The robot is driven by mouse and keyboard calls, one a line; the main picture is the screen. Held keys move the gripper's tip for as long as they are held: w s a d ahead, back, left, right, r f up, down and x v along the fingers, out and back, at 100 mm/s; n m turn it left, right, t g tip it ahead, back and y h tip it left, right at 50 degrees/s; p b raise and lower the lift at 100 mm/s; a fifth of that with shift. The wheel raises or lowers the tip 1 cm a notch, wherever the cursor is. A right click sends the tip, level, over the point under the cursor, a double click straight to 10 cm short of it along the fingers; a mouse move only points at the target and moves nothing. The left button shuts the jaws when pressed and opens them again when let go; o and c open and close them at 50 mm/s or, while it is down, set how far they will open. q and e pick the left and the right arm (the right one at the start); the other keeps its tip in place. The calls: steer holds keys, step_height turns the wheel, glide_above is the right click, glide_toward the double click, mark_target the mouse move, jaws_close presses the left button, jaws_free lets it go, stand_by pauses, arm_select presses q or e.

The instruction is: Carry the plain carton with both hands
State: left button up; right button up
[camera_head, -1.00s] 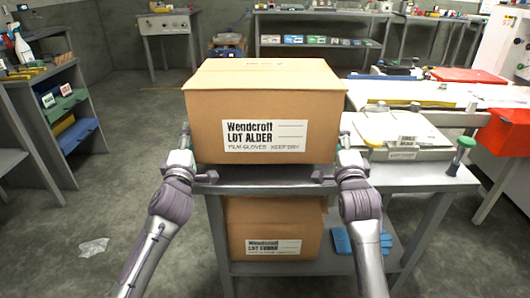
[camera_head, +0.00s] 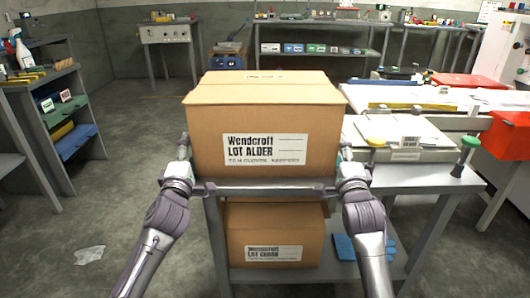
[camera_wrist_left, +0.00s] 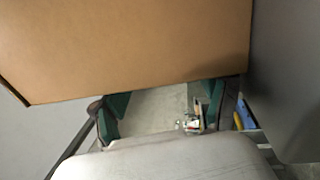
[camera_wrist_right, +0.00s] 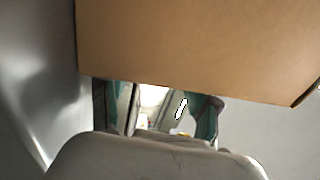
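A large brown carton (camera_head: 215,120) labelled "Wendcroft LOT ALDER" stands level between my two hands, at the grey table's front. Whether its base touches the tabletop cannot be told. My left gripper (camera_head: 184,150) is at its left side and my right gripper (camera_head: 345,155) at its right side, both low near the front. In the left wrist view the carton (camera_wrist_left: 130,45) fills the top, and the spread green-padded fingers (camera_wrist_left: 160,105) have an empty gap between them. The right wrist view shows the carton (camera_wrist_right: 200,45) above similarly parted fingers (camera_wrist_right: 160,108).
A second labelled carton (camera_head: 237,235) sits on the table's lower shelf, beside blue gloves (camera_head: 345,248). The table's right side (camera_head: 430,178) holds a tray and green-knobbed post (camera_head: 468,150). A shelf unit (camera_head: 35,130) stands left. Floor between is open, with a crumpled clear wrapper (camera_head: 90,254).

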arm_select(q)
steer(key=shift+o, duration=0.4)
steer(key=shift+a, duration=0.35)
arm_select(e)
steer(key=shift+d, duration=0.4)
steer(key=o, duration=0.5)
arm_select(q)
steer(key=shift+a+f, duration=0.1)
steer(key=shift+f, duration=0.05)
steer(key=shift+s, duration=0.1)
arm_select(e)
steer(key=shift+s+a+f, duration=0.1)
arm_select(q)
steer(key=s, duration=0.7)
steer(key=shift+s+f, duration=0.4)
steer(key=shift+f, duration=0.05)
arm_select(e)
steer(key=shift+s+f, duration=0.2)
steer(key=shift+s, duration=1.1)
steer(key=shift+s+f, duration=0.2)
steer(key=shift+s, duration=1.15)
steer(key=shift+s+f, duration=0.2)
steer(key=shift+s, duration=1.1)
arm_select(q)
steer(key=shift+r, duration=0.1)
arm_select(e)
steer(key=shift+r, duration=0.2)
